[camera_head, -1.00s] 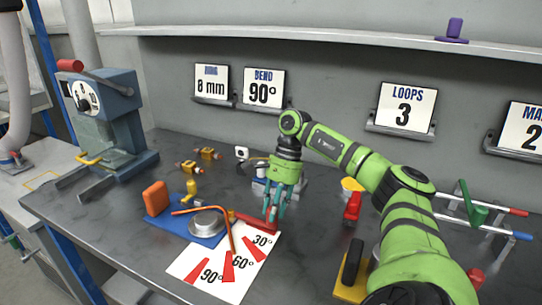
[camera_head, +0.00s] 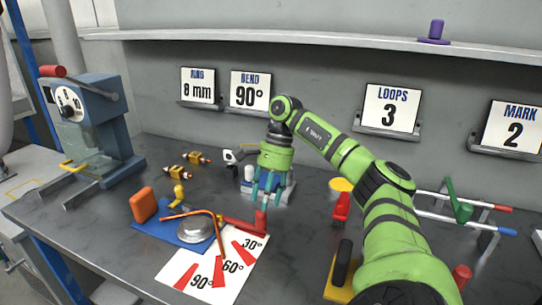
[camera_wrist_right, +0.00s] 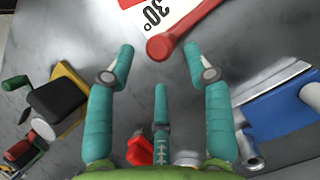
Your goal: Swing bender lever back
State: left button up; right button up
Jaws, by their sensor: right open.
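The bender has a blue base (camera_head: 160,231) with a grey round disc (camera_head: 195,230) and an orange block (camera_head: 143,205). A bent orange pipe (camera_head: 208,214) lies across it. The red lever (camera_head: 238,222) points right from the disc, behind the 30° wedge of the angle card (camera_head: 208,283), and ends in an upright red knob (camera_head: 260,220). In the right wrist view the knob (camera_wrist_right: 160,46) is just beyond my fingertips. My right gripper (camera_head: 268,194) is open and empty, behind and above the knob, with a visible gap. My left gripper is not in view.
A blue and white device (camera_head: 277,187) stands behind my right gripper. A red-handled tool (camera_head: 341,207) and a yellow-based block (camera_head: 341,270) are to the right. A grey-blue machine (camera_head: 95,125) stands at left. Yellow fittings (camera_head: 186,165) lie behind the bender.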

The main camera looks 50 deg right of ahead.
jog(key=v, duration=0.8)
dwell(0.4)
dwell(0.5)
